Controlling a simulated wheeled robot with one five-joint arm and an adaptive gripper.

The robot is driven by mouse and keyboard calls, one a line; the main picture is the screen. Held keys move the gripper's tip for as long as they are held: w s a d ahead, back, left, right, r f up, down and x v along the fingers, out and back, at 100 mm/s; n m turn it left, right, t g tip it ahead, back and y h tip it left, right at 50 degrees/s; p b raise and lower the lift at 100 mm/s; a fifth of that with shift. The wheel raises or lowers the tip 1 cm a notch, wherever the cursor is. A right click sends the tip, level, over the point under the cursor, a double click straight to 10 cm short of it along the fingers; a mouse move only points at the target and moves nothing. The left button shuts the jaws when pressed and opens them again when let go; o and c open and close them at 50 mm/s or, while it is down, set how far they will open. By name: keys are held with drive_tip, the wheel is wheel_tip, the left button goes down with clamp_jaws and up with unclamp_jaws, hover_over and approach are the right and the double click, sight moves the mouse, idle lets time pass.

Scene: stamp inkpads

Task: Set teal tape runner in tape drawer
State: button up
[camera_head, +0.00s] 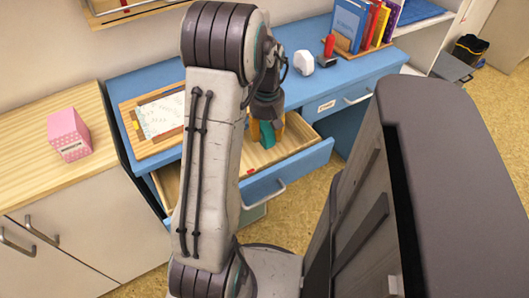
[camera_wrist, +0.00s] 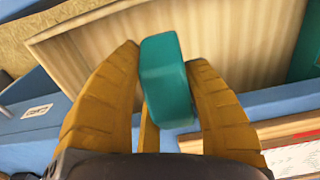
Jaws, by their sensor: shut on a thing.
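The teal tape runner (camera_wrist: 168,82) is a small rounded teal block between the two yellow fingers of my gripper (camera_wrist: 167,90) in the wrist view. In the head view the tape runner (camera_head: 267,136) shows beside a yellow finger, over the open drawer (camera_head: 288,158). My gripper is shut on the tape runner. The drawer is pulled out of the blue desk and has a pale wooden inside, a blue front and a grey handle. I cannot tell whether the tape runner touches the drawer floor. My arm hides the left part of the drawer.
A wooden board with a paper (camera_head: 160,113) lies on the blue desk top. A white object (camera_head: 303,62) and a red-handled stamp (camera_head: 329,46) stand further right, near upright books (camera_head: 362,22). A closed, labelled drawer (camera_head: 343,101) is right of the open one. A pink box (camera_head: 68,134) sits on the left cabinet.

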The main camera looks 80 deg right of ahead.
sight(266, 123)
drive_tip(key=shift+f+b, duration=0.8)
drive_tip(key=shift+f, duration=3.2)
drive_tip(key=shift+f, duration=0.15)
drive_tip(key=o, duration=0.8)
wheel_tip(266, 123, up, 12)
drive_tip(key=p, duration=0.3)
drive_tip(key=shift+w+a+r, duration=0.1)
drive_tip(key=shift+r, duration=0.1)
